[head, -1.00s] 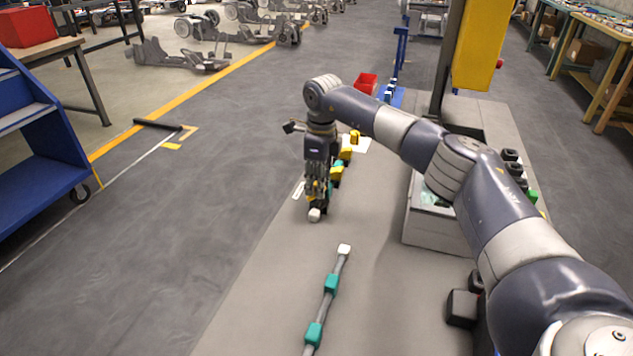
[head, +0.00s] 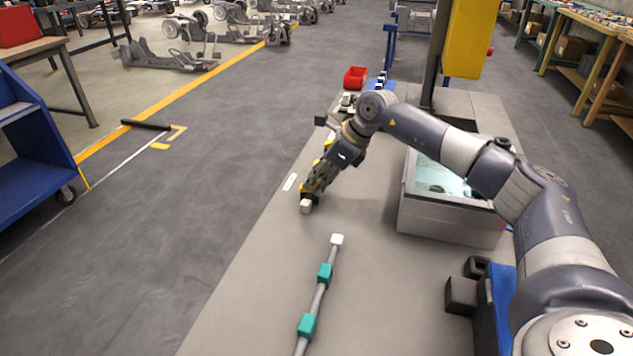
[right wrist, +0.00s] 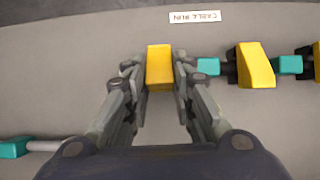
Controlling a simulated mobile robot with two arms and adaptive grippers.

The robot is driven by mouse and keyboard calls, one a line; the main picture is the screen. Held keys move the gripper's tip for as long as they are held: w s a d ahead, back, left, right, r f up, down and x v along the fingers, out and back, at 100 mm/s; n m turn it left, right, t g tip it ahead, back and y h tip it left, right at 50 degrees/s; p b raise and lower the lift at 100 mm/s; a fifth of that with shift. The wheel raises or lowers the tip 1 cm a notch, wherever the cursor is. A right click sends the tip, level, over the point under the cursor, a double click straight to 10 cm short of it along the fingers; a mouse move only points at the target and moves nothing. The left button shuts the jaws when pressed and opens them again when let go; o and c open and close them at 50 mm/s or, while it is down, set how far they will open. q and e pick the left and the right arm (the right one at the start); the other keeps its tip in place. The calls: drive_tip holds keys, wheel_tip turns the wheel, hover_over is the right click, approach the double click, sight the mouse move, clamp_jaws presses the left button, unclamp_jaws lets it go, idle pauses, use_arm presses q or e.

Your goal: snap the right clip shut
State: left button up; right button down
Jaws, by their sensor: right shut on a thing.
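My right gripper (head: 308,193) reaches down to the near end of a row of clips on the grey bench. In the right wrist view its two fingers (right wrist: 160,82) are shut on the sides of a yellow clip (right wrist: 160,67). Its yellow top faces the camera; whether it is latched I cannot tell. Another yellow clip (right wrist: 256,65) sits to its right, with teal sleeves (right wrist: 208,66) on the line between them. A third yellow clip (right wrist: 316,62) is cut off at the right edge. In the head view my gripper hides most of the row. My left gripper is not in view.
A white block (head: 305,206) sits just below the gripper. A grey cable (head: 317,300) with teal sleeves and a white end (head: 337,239) lies nearer on the bench. A grey open box (head: 447,222) stands right, a red bin (head: 355,77) at the back. A white label (right wrist: 195,17) lies beside the row.

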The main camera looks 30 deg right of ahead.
drive_tip(key=shift+s+d+f, duration=0.1)
drive_tip(key=shift+f, duration=0.1)
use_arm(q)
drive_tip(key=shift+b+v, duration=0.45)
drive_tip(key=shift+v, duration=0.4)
use_arm(e)
drive_tip(key=shift+t, duration=0.3)
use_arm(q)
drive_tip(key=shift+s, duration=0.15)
use_arm(e)
drive_tip(key=shift+y, duration=0.3)
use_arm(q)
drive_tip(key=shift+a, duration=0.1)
use_arm(e)
drive_tip(key=c, duration=1.4)
unclamp_jaws()
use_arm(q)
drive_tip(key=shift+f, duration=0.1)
use_arm(e)
drive_tip(key=shift+o, duration=0.2)
drive_tip(key=v, duration=1.2)
drive_tip(key=shift+s, duration=0.1)
